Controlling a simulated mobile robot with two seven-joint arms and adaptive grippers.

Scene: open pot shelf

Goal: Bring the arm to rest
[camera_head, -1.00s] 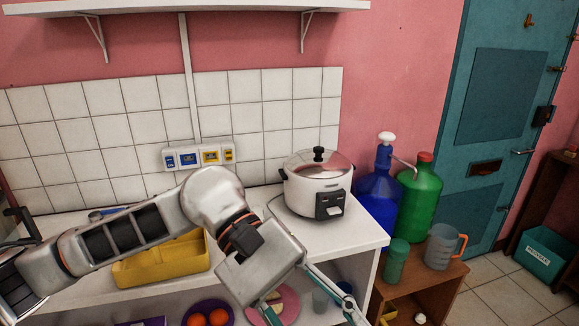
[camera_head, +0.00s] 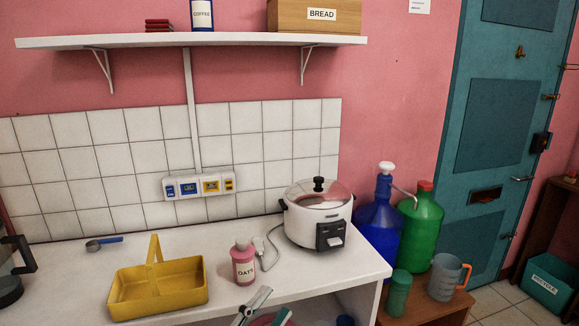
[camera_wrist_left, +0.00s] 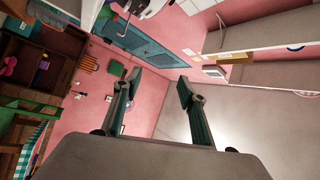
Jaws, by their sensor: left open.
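My left gripper (camera_head: 268,307) shows only at the bottom edge of the head view, in front of the counter's front edge. Its two fingertips are apart. In the left wrist view the same gripper (camera_wrist_left: 158,82) has its green-grey fingers spread with nothing between them. The rest of my left arm is out of the head view. My right gripper is not in view.
On the white counter (camera_head: 350,266) stand a yellow caddy (camera_head: 158,291), a pink OATS bottle (camera_head: 243,263) and a rice cooker (camera_head: 318,217). A shelf (camera_head: 200,41) hangs above. Blue (camera_head: 377,225) and green (camera_head: 420,222) jugs stand right of the counter.

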